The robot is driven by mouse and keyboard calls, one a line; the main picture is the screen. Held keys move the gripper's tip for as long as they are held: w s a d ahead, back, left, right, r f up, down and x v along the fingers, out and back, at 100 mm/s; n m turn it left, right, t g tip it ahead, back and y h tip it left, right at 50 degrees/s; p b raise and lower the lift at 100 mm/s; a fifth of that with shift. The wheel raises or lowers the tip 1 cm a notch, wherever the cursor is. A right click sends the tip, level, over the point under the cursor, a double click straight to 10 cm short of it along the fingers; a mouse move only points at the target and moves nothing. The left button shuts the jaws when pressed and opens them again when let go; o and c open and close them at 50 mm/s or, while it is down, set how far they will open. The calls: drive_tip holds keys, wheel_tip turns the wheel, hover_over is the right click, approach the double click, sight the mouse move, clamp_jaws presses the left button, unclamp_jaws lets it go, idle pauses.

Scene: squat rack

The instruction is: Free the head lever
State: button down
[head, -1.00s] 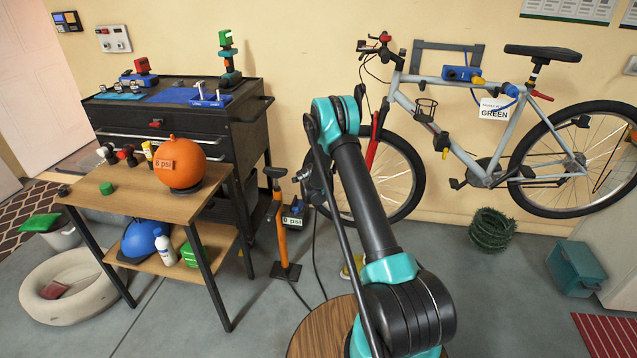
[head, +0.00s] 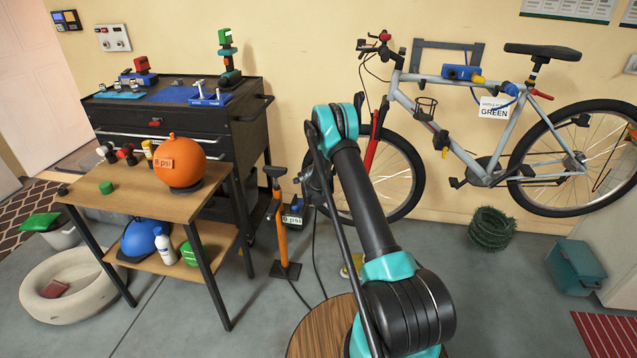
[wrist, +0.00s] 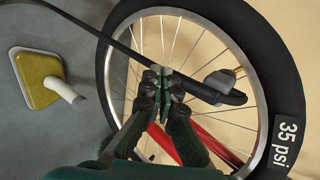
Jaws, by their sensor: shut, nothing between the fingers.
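In the wrist view a black hose runs from the upper left to a dark pump head (wrist: 232,98) in front of the front bike wheel. A grey lever-like piece (wrist: 216,82) stands up beside the head; I cannot tell whether it is locked. My gripper (wrist: 162,76) is shut and empty, with its tips to the left of the head, close to the hose; I cannot tell whether they touch. In the head view my arm hides the pump head and gripper tips. The orange floor pump (head: 283,238) stands left of my arm, near a gauge (head: 292,214).
The front wheel (head: 400,175) belongs to the grey bike against the wall; a 35 psi label (wrist: 286,140) shows at its tyre. A yellow block with a white peg (wrist: 40,80) lies on the floor. A wooden table (head: 130,195) and black tool chest (head: 180,140) stand left.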

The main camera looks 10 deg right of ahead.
drive_tip(key=shift+r, duration=0.15)
idle(0.3)
drive_tip(key=shift+s+r, duration=0.1)
drive_tip(key=shift+r, duration=0.55)
